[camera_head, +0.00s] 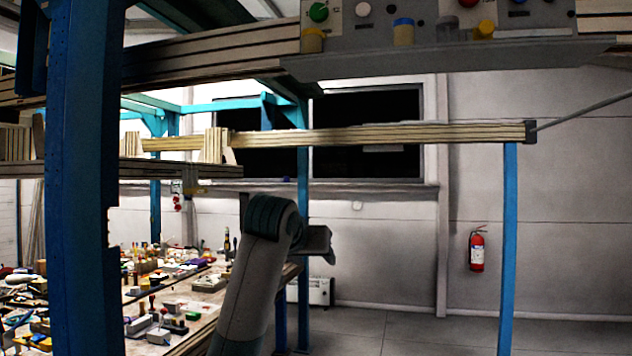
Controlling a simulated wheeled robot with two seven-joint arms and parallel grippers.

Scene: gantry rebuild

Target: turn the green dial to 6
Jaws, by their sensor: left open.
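The green dial (319,12) is on a grey control panel (345,38) at the top of the head view. The picture's upper edge cuts off the panel, and I cannot read the dial's setting. My left arm rises from the bottom, left of centre, and bends at the top. My left gripper (320,245) is small and partly hidden behind the arm, open, well below the panel and apart from the dial. I see nothing between its fingers. My right gripper is not in view.
White, red and blue knobs share the panel, and small jars with coloured lids (403,32) stand along its ledge (450,60). A blue post (82,180) blocks the left side. A cluttered table (200,285) is lower left. A fire extinguisher (477,250) hangs on the wall.

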